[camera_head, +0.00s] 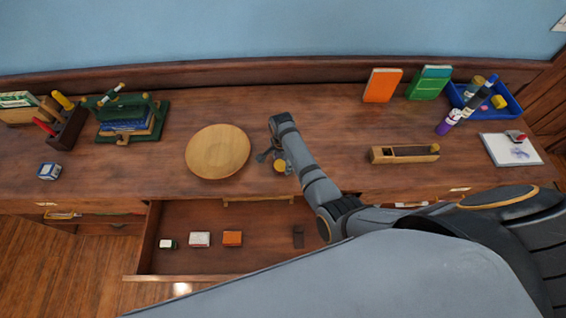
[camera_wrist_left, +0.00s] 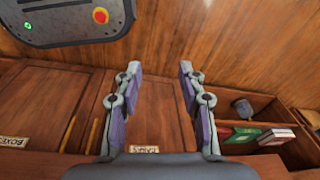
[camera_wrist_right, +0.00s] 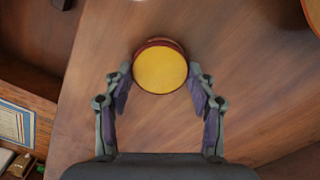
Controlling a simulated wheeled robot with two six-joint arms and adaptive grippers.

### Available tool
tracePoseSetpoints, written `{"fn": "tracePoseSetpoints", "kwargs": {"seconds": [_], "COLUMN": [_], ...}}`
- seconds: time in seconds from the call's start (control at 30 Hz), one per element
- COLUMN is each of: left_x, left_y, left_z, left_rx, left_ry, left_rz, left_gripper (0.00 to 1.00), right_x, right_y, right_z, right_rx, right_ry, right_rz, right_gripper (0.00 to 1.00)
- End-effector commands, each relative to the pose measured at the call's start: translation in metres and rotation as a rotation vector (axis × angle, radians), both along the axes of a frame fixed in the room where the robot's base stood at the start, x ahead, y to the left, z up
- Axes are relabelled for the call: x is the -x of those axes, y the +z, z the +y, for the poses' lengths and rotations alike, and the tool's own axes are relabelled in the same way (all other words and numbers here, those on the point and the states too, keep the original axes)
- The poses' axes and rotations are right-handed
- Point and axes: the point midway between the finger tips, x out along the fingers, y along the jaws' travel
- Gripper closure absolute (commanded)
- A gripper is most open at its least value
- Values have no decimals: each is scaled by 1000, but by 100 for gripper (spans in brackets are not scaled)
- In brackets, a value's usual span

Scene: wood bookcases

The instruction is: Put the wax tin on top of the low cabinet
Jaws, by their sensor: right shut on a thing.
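The wax tin, a small round tin with a yellow top (camera_head: 280,166), is over the wooden top of the low cabinet (camera_head: 340,130), right of the round wooden plate. In the right wrist view the tin (camera_wrist_right: 160,69) shows a dark red rim and sits between the fingertips. My right gripper (camera_head: 270,157) is shut on it; whether the tin touches the cabinet top cannot be told. My left gripper (camera_wrist_left: 160,75) is open and empty in the left wrist view, facing drawer fronts; it is hidden in the head view.
An open drawer (camera_head: 268,254) with several small boxes juts out below the top. A round wooden plate (camera_head: 217,151) lies left of the tin. A wooden plane (camera_head: 404,154), blue tray (camera_head: 510,108) and green rack (camera_head: 160,123) also stand on the top.

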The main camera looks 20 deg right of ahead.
Motion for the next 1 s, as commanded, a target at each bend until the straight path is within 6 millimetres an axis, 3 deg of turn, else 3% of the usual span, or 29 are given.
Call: {"fn": "tracePoseSetpoints", "kwargs": {"seconds": [0.17, 0.2, 0.33, 0.63, 0.77, 1.0], "left_x": [17, 22, 30, 24, 21, 20], "left_y": [-3, -3, -3, -3, -1, -3], "left_z": [15, 17, 19, 11, 9, 9], "left_rx": [-20, -22, -23, -13, -11, -11], "left_ry": [-5, -5, -5, -3, -3, -3], "left_rz": [27, 34, 47, 37, 32, 30], "left_gripper": [60, 60, 60, 60, 60, 60], "right_x": [-1, -1, -1, -1, -1, -2], "right_y": [-4, -4, -4, -3, 8, 63], "right_z": [0, 0, 0, 0, 0, 0], "right_rx": [-1, 0, 0, -1, -1, 0], "right_ry": [0, 0, 0, 0, 0, 0], "right_rz": [-2, -2, -2, -2, -3, -7], "right_gripper": [86, 39, 22, 21, 21, 21]}}
